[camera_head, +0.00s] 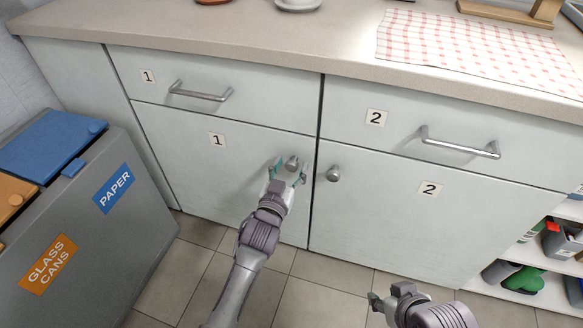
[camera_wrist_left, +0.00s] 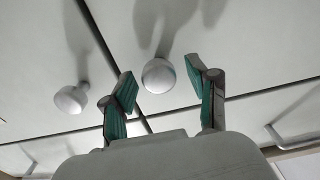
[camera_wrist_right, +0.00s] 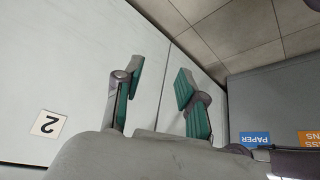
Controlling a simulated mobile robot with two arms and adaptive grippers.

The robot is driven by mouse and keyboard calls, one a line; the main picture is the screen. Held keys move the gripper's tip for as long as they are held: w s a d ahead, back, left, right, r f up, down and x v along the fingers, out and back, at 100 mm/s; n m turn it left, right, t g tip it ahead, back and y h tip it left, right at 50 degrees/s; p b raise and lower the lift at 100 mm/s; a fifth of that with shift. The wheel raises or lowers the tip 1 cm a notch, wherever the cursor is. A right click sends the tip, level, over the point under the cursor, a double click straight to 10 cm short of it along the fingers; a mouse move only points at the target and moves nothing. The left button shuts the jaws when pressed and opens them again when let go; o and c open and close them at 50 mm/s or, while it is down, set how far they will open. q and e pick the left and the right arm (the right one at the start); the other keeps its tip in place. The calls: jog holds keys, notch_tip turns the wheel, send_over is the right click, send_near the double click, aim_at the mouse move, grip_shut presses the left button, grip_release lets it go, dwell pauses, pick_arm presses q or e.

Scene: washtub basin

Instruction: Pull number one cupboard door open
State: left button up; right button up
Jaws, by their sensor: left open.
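The number one cupboard door (camera_head: 185,152) is shut, a pale panel labelled 1 below the number one drawer. Its round metal knob (camera_head: 292,162) sits near its upper right corner. My left gripper (camera_head: 287,174) is open at this knob, with fingertips on either side. In the left wrist view the same knob (camera_wrist_left: 158,76) shows between the two open green-padded fingers; contact cannot be told. My right gripper (camera_head: 383,302) is low in front of the number two door. In the right wrist view its fingers (camera_wrist_right: 156,92) are apart with nothing between them.
The number two door (camera_head: 400,220) is shut, with its own knob (camera_head: 333,174) close to the right. Drawer handles (camera_head: 200,95) project above. A grey recycling bin (camera_head: 100,235) stands at the left. An open shelf (camera_head: 535,285) is at the right. Tiled floor is clear between.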

pick_arm(q)
jog(key=shift+w+d, duration=0.15)
jog(key=shift+w, duration=0.3)
grip_shut()
